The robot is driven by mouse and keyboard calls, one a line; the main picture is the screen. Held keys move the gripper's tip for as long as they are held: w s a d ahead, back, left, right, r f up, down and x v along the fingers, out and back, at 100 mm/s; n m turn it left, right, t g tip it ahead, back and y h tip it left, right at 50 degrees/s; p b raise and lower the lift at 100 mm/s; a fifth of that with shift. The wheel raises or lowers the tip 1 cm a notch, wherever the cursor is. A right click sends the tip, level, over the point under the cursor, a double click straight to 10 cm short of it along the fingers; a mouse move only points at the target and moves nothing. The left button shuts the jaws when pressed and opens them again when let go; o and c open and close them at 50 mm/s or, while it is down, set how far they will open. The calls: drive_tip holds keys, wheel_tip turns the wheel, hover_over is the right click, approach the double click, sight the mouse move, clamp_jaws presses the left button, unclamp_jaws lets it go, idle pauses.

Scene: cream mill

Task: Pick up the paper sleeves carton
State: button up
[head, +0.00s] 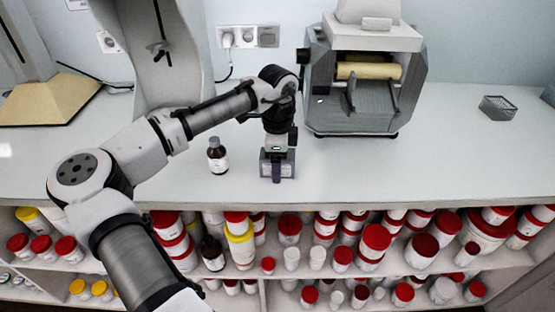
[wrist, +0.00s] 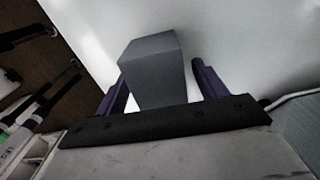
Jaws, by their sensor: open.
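The paper sleeves carton appears to be the small grey box (head: 288,166) on the counter in the head view, partly hidden behind my gripper (head: 277,172). In the wrist view a plain dark grey box (wrist: 157,68) stands between the two purple fingers of my gripper (wrist: 160,85). The fingers are apart, one on each side of the box. A gap shows on the right side; the left finger looks closer, and I cannot tell whether it touches. My gripper points down at the counter. No readable lettering shows on the box.
A grey mill (head: 362,85) with a cream roller stands behind right. Shelves of red-lidded jars (head: 375,240) lie below the front edge.

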drive_tip(key=shift+f, duration=0.2)
drive_tip(key=c, duration=1.1)
drive_tip(key=shift+o, duration=0.2)
drive_tip(key=shift+r, duration=0.15)
